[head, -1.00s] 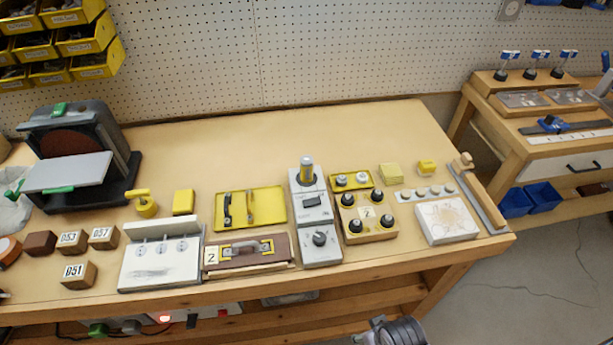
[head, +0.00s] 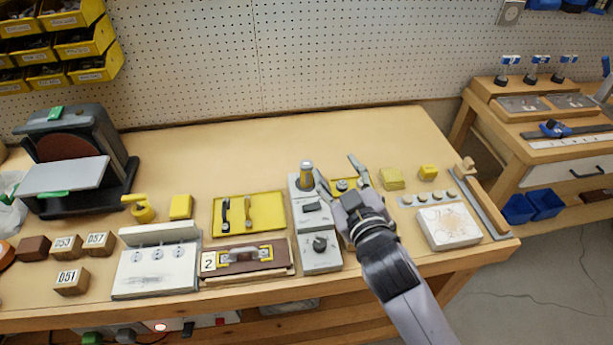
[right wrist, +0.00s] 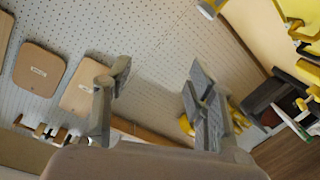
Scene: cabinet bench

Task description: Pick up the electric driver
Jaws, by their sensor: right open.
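My left gripper is not in view.
My right arm partly hides a yellow tray (head: 344,185) and the black-knobbed block beside the station. A yellow tray with handles (head: 270,211) lies left of it. A white block (head: 448,228) is at right. The bench behind is clear up to the pegboard (head: 300,60).

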